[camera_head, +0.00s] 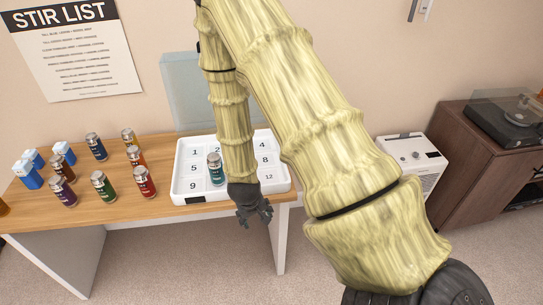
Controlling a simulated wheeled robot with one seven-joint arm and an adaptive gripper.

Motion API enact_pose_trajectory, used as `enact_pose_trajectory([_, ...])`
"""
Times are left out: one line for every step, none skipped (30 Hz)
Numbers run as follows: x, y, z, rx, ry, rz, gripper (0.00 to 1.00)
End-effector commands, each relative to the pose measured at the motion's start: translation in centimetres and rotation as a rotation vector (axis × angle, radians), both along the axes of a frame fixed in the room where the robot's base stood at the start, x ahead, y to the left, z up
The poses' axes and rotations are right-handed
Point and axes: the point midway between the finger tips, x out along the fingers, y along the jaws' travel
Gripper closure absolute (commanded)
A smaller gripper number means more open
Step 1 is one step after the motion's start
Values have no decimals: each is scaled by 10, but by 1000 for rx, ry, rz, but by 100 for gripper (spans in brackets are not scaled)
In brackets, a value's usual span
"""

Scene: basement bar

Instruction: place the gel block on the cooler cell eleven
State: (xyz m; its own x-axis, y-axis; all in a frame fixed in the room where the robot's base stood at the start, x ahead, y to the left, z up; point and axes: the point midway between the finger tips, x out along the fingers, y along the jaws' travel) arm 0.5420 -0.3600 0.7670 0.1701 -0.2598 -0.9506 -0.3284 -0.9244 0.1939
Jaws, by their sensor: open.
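Several blue blocks with white tops, which look like the gel blocks, stand at the left end of the wooden table; the front one (28,175) is nearest the edge. The cooler (181,197) is a white tray with numbered cells on the right part of the table. Cells 1, 4, 5, 9 and 12 are readable. Cell eleven is hidden behind my arm. A teal can (215,170) stands in the cooler, apparently in the cell right of 9. My gripper (254,220) is open, with nothing seen in it, and points down by the cooler's front edge.
Several coloured cans, including a red one (143,183) and a green one (103,184), stand between the blocks and the cooler. A clear bluish lid (195,90) rises behind the cooler. A white appliance (415,155) and a brown cabinet (467,150) are at right.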

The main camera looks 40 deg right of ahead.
Motion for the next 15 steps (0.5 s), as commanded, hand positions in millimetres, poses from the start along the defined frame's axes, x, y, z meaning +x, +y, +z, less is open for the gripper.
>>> enact_pose_trajectory([-19,8,-17,-1,27,29,34])
enact_pose_trajectory([-28,13,-25,1,37,44,34])
enact_pose_trajectory([-41,19,-35,5,51,65,34])
enact_pose_trajectory([-51,24,-43,8,62,80,34])
enact_pose_trajectory([-62,30,-51,14,72,96,34])
enact_pose_trajectory([-75,37,-60,23,84,117,34])
enact_pose_trajectory([-86,43,-67,31,93,130,34])
enact_pose_trajectory([-97,49,-74,40,103,145,34])
enact_pose_trajectory([-111,57,-82,54,116,163,34])
enact_pose_trajectory([-122,63,-88,66,124,178,34])
enact_pose_trajectory([-134,69,-94,80,134,190,34])
enact_pose_trajectory([-148,78,-100,98,145,206,34])
enact_pose_trajectory([-159,85,-105,114,153,217,34])
enact_pose_trajectory([-169,91,-109,129,160,228,34])
enact_pose_trajectory([-182,98,-113,149,171,239,34])
